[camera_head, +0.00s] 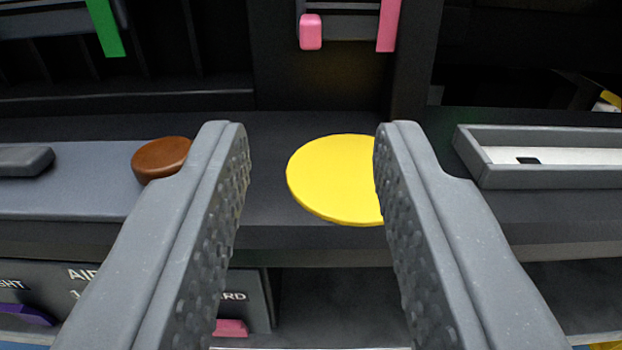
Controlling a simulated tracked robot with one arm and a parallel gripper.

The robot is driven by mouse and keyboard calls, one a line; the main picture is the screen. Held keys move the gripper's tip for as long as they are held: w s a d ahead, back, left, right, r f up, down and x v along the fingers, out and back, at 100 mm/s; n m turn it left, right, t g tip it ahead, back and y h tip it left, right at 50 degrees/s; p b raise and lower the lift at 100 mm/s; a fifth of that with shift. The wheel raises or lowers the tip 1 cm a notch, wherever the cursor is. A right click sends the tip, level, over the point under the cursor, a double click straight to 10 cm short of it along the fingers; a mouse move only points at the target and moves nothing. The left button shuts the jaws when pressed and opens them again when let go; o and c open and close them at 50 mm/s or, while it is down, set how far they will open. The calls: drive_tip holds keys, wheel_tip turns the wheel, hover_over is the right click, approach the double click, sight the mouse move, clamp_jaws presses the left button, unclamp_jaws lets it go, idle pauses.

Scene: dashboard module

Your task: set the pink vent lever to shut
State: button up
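A small pink lever tab (311,32) shows at the top middle, on a dark slatted vent. A pink vertical strip (388,24) stands just right of it; both are cut off or close to the top edge. My gripper (312,140) is open and empty, its two grey fingers wide apart. The pink tab lies beyond and above the fingertips in the picture, apart from them. The upper part of the vent is outside the view.
A yellow disc (335,180) shows between the fingers, partly behind the right one. A brown knob (160,158) is by the left finger. A grey-rimmed tray (540,150) is at right. A green strip (104,26) is at upper left. Labelled panels lie below.

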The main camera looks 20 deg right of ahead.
drive_tip(key=shift+v, duration=1.5)
drive_tip(key=shift+r, duration=0.1)
drive_tip(key=w+a+r+n+y, duration=0.1)
drive_tip(key=w+a+r, duration=0.1)
drive_tip(key=a+r, duration=0.85)
drive_tip(key=w+a+r+n+y, duration=0.1)
drive_tip(key=a+r, duration=0.7)
drive_tip(key=r, duration=0.5)
drive_tip(key=s+a+r+n+y, duration=0.1)
drive_tip(key=s+a+r+y, duration=0.1)
drive_tip(key=s+a+r, duration=0.6)
drive_tip(key=s+a+r+n+g+y, duration=0.1)
drive_tip(key=s+a+r+y, duration=0.1)
drive_tip(key=s+a+r, duration=0.6)
drive_tip(key=a+r, duration=0.1)
drive_tip(key=a, duration=0.5)
drive_tip(key=shift+r, duration=0.25)
drive_tip(key=shift+o, duration=0.4)
drive_tip(key=shift+s, duration=0.15)
